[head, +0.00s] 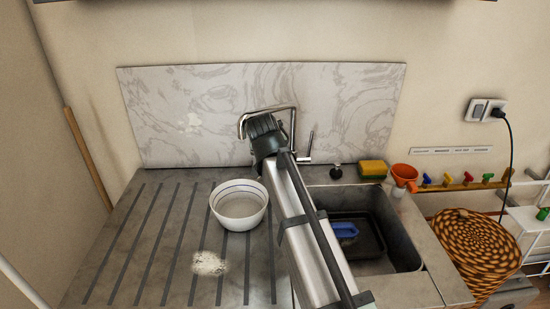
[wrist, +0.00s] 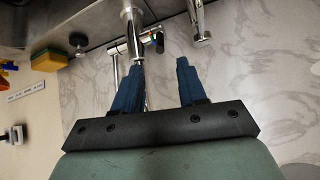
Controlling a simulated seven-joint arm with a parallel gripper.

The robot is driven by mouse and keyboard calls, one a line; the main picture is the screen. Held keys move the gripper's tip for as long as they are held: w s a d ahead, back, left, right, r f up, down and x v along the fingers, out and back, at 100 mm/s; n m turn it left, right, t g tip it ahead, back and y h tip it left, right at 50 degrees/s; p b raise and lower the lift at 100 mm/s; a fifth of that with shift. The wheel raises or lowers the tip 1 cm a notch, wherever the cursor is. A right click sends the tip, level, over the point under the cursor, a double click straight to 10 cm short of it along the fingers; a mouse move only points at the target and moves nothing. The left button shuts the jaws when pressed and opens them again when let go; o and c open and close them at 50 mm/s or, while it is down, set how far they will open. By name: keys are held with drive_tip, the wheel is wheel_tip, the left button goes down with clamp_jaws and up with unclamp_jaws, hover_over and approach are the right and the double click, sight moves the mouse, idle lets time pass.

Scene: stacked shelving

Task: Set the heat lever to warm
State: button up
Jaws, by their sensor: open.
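The chrome faucet (head: 293,132) stands behind the sink, against the marble-patterned backsplash. A thin handle (head: 309,146) sticks up at its right side. In the wrist view the faucet body (wrist: 133,36) lies beyond my left finger, with the thin side handle (wrist: 115,68) to its left.
A chrome pipe end (wrist: 201,28) is near my right fingertip. A white bowl (head: 239,204) stands on the ribbed drainboard. The sink (head: 403,247) holds a blue item (head: 344,229). A yellow-green sponge (head: 373,169) and orange funnel (head: 404,175) are at right.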

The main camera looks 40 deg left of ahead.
drive_tip(key=x, duration=1.1)
drive_tip(key=shift+w+a+f, duration=0.1)
drive_tip(key=shift+w+f, duration=0.1)
drive_tip(key=shift+f, duration=0.1)
clamp_jaws()
